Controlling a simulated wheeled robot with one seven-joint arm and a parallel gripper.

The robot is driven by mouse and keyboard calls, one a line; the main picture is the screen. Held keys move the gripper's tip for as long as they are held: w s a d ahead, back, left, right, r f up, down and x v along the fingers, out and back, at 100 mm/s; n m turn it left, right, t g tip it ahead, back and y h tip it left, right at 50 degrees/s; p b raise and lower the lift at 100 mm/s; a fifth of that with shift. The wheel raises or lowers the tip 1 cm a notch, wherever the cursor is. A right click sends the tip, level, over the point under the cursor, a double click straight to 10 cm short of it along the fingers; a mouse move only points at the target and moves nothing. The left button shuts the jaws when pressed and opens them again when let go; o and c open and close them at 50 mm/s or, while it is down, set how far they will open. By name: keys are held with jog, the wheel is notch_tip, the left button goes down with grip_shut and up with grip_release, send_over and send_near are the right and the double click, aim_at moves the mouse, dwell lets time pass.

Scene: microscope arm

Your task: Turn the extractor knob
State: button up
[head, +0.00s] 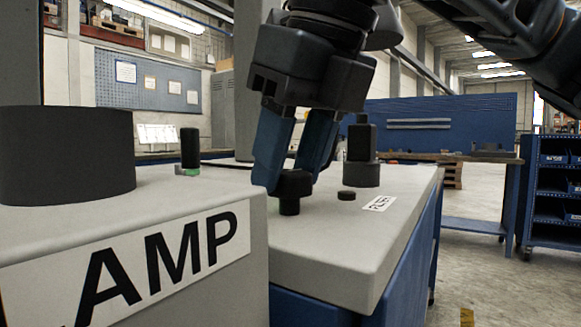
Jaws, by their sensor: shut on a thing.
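My gripper (289,177) points down from above, its two blue fingers closed around a black knob (290,202) on the light grey housing (340,245). The knob is a short wide cap on a narrower stem. The fingers cover part of its cap, and no label for it shows. I cannot tell from this view how far it is turned.
A small black button (346,195), a white label (380,203) and a taller black post (361,160) are right of my gripper. Another black post (190,148) stands left.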

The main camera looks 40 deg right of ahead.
jog(key=shift+s, duration=0.1)
jog(key=o, duration=1.1)
jog(key=shift+c, duration=0.2)
jog(key=p+v, duration=0.2)
jog(key=v, duration=0.5)
jog(key=shift+r, duration=0.4)
jog(key=shift+s, duration=0.15)
